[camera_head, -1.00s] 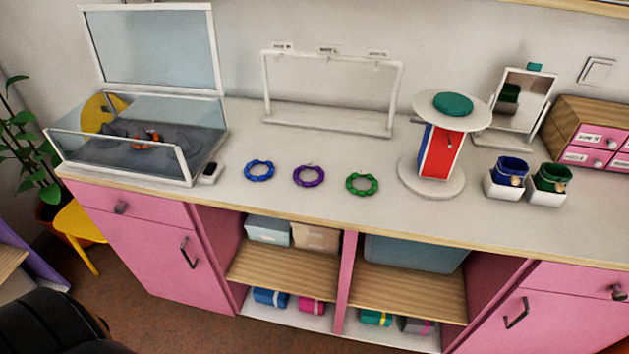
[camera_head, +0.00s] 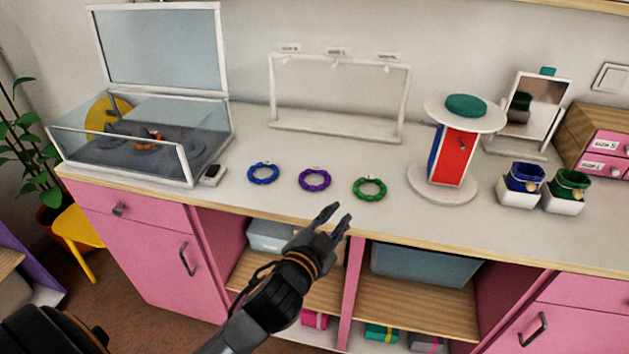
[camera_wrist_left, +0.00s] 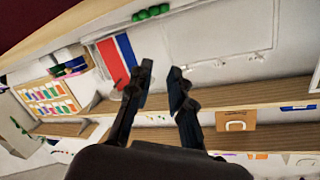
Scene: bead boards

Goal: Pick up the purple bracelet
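The purple bracelet (camera_head: 314,180) lies flat on the white counter, between the blue bracelet (camera_head: 263,173) on its left and the green bracelet (camera_head: 369,189) on its right. My left gripper (camera_head: 336,216) is in front of the counter's edge, below and to the right of the purple bracelet, empty and apart from it. In the left wrist view its two fingers (camera_wrist_left: 160,82) stand apart with nothing between them. The green bracelet also shows at the top of that view (camera_wrist_left: 151,12). My right gripper is not in view.
A glass case (camera_head: 196,153) with its lid raised stands at the left. A white rack (camera_head: 335,129) stands behind the bracelets. A round stand (camera_head: 443,190) and two white pots with bracelets stand to the right. Open shelves (camera_head: 415,301) lie below the counter.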

